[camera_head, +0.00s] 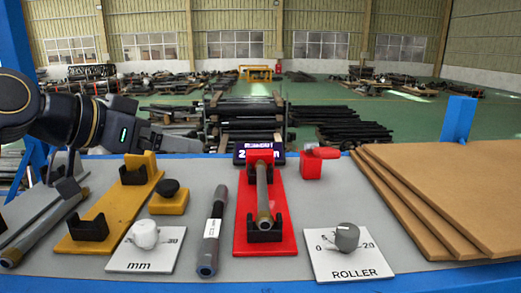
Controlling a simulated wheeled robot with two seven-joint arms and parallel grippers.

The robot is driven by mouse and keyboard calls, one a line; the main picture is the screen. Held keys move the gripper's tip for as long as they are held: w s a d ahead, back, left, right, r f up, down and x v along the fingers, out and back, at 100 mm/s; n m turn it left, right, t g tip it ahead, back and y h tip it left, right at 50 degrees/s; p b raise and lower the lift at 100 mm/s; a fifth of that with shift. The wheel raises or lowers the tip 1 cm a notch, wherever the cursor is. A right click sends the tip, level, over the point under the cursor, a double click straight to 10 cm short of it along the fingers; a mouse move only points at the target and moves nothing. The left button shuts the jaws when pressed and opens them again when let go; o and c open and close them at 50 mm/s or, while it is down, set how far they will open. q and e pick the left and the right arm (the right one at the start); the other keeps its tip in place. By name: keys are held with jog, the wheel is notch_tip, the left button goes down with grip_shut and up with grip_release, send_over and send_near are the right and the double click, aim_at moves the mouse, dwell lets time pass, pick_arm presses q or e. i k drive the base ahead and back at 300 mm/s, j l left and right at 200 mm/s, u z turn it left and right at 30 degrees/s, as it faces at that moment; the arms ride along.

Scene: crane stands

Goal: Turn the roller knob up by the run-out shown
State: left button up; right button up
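The roller knob (347,237) is a grey round knob on a white plate (350,262) marked ROLLER, at the front right of the bench. A 0 and a 20 show on its dial; other marks are hidden behind the knob. A dark display (239,151) with a purple header stands behind the red stand (243,222). The stand hides most of its reading; a 2 shows at its left. A pipe (263,195) lies on the red stand. My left gripper (192,143) is above the back left of the bench, far from the knob; its fingers are not clear. My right gripper is out of view.
A white knob (145,234) on an mm plate, a yellow stand (115,215), a black button (170,188) and a labelled dark pipe (213,232) are to the left. A red block (312,167) stands behind the roller plate. Brown boards (450,190) fill the right side.

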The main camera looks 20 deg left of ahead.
aim_at(347, 236)
jog(key=k, duration=1)
